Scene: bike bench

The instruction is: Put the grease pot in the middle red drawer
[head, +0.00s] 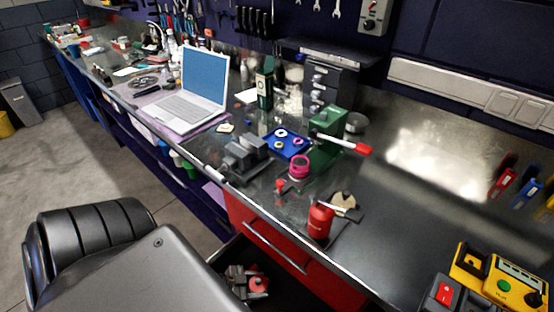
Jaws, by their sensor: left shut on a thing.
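My left gripper (240,276) shows at the bottom centre, beside my large grey arm link that hides part of it. It is shut on a small round salmon-red thing (258,285), which looks like the grease pot. Both are over or inside the dark interior of a pulled-out drawer (234,250); I cannot tell whether the pot touches its floor. This drawer is below the shut top red drawer (262,232) with its long bar handle, so it appears to be the middle one. My right gripper is not in view.
On the metal bench (400,225) above stand a red tool (319,220), a magenta jar (299,167), a green press (325,140), a dark vise (245,155), a blue tray (287,142) and a laptop (195,98). A yellow device (500,278) is at lower right. The bench's right half is mostly clear.

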